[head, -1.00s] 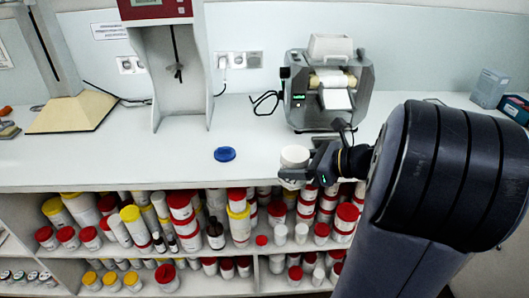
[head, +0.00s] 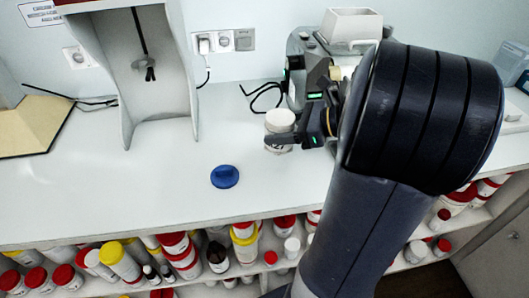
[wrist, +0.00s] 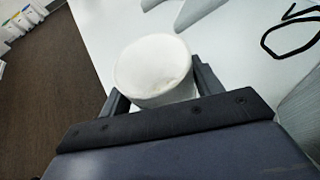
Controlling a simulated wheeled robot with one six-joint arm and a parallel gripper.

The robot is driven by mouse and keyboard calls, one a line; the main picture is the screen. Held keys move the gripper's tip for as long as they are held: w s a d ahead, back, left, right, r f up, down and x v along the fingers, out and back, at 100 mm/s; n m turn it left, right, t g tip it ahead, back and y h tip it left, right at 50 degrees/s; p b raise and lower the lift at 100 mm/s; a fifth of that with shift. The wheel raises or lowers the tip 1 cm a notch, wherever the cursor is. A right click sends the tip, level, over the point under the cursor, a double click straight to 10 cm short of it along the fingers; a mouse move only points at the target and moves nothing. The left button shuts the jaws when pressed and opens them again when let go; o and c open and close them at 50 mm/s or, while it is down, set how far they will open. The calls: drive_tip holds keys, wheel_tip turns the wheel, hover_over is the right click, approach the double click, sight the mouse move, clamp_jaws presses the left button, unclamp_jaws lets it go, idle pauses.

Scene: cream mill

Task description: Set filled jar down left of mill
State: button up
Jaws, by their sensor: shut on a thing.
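The white filled jar (head: 280,127) is in my gripper (head: 296,137), upright, with a pale white surface at its top and dark marks on its side. It is over the white worktop, just in front and left of the mill (head: 311,75). I cannot tell whether its base touches the worktop. In the wrist view the jar (wrist: 155,70) sits between the two fingers of my gripper (wrist: 158,92), which are shut on it. The grey mill with a white hopper is partly hidden behind my arm.
A blue lid (head: 225,176) lies on the worktop (head: 120,195) left of and nearer than the jar. A grey stand (head: 125,75) is at the back left. A black cable (head: 265,100) lies left of the mill. Shelves with several jars are below the front edge.

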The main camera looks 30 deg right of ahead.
drive_tip(key=f, duration=0.6)
drive_tip(key=shift+w+b, duration=0.25)
drive_tip(key=shift+b, duration=0.15)
drive_tip(key=shift+f, duration=2)
drive_tip(key=shift+b, duration=0.3)
drive_tip(key=shift+f, duration=0.2)
drive_tip(key=o, duration=1)
drive_tip(key=shift+c, duration=0.2)
drive_tip(key=shift+r, duration=0.1)
drive_tip(key=shift+r, duration=0.2)
drive_tip(key=v, duration=1.2)
